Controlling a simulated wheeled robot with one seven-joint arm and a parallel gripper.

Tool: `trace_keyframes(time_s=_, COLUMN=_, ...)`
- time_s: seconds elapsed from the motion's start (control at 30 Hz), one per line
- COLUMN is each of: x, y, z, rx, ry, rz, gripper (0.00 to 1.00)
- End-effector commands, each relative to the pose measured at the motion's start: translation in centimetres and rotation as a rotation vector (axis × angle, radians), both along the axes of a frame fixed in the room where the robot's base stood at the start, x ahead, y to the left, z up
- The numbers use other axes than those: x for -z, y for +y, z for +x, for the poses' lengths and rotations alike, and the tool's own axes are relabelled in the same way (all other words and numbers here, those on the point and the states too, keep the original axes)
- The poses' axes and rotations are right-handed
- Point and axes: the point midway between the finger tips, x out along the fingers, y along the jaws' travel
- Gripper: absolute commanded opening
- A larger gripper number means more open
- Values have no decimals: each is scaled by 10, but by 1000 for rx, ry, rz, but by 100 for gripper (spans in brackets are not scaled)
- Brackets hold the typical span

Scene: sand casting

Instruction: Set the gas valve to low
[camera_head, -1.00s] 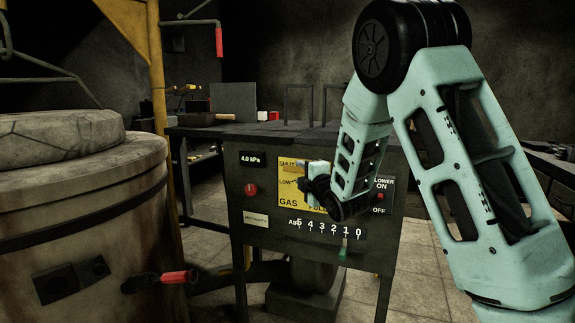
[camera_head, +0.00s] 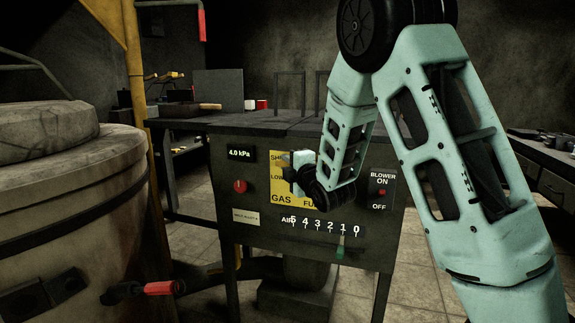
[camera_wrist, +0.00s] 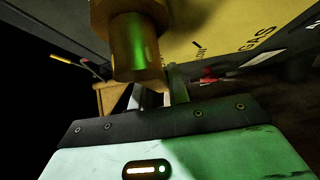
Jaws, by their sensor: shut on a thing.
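The gas valve sits on a yellow plate (camera_head: 281,189) marked GAS, with a LOW mark on its left side, on the front of a dark control cabinet. My gripper (camera_head: 294,178) is in front of this plate and covers much of it. In the wrist view a brass cylinder of the valve (camera_wrist: 135,48) stands out from the plate, close above my fingers (camera_wrist: 160,88). The fingers are shut on the valve's handle, which is mostly hidden between them. The handle's exact angle cannot be told.
A red knob (camera_head: 240,186) and a 4.0 kPa display (camera_head: 241,153) are left of the plate. The blower switch (camera_head: 382,190) is to the right, and a green-handled air slider (camera_head: 340,247) is below. A large round furnace (camera_head: 75,215) stands at the left.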

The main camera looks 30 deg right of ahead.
Motion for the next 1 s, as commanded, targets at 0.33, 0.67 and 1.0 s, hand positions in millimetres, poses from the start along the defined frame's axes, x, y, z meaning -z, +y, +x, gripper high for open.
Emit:
trace_keyframes(time_s=0.33, x=1, y=0, z=0, rx=1, ry=41, rz=-30, gripper=0)
trace_keyframes(time_s=0.67, x=13, y=-1, z=-2, rx=0, ry=206, rz=-158, gripper=0)
trace_keyframes(time_s=1.0, x=28, y=-4, z=-6, rx=0, ry=361, rz=-279, gripper=0)
